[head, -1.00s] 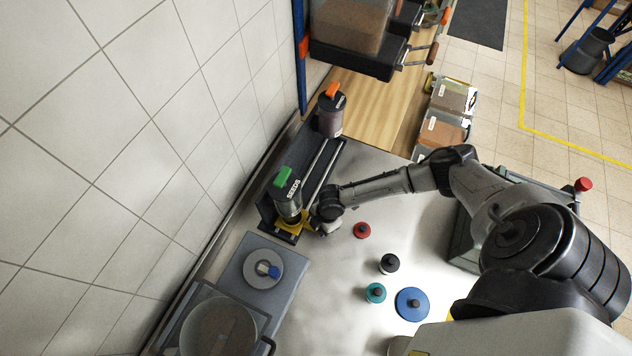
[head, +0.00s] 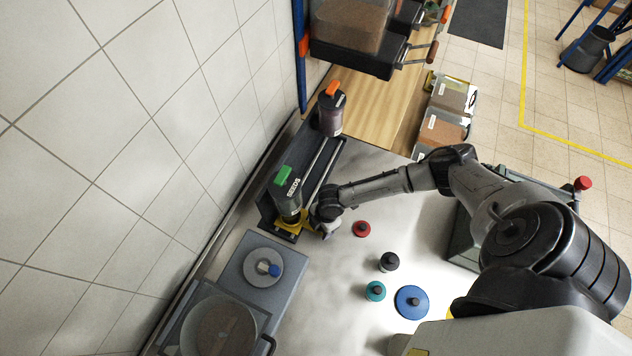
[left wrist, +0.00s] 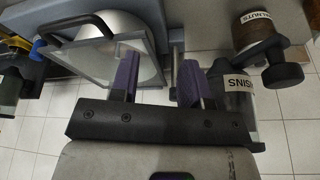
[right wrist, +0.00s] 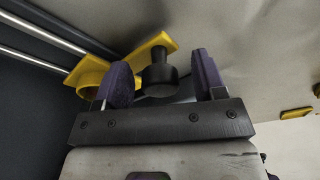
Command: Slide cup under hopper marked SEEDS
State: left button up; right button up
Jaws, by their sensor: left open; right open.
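The hopper marked SEEDS (head: 291,190), with a green top, stands in the dark rack by the wall. Yellow parts (head: 291,226) show at its foot. My right gripper (head: 328,228) is beside them, low over the metal bench. In the right wrist view its purple fingers (right wrist: 163,78) are open, with a dark round knob (right wrist: 159,73) between them. A yellow ring-like part (right wrist: 86,76) and yellow plate lie just beyond. I cannot tell which part is the cup, or whether the fingers touch the knob. My left gripper (left wrist: 157,82) is open and empty.
A second hopper with an orange top (head: 331,110) stands farther up the rack. Red (head: 362,229), black (head: 389,262), teal (head: 375,291) and blue (head: 412,303) lidded things stand on the bench. A grey scale-like unit (head: 285,262) sits at lower left. Jars (left wrist: 232,90) show near my left gripper.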

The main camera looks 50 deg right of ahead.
notch_tip(320, 180, up, 2)
jog(key=shift+r+p, duration=0.25)
jog(key=shift+p, duration=0.8)
jog(key=shift+r, duration=1.8)
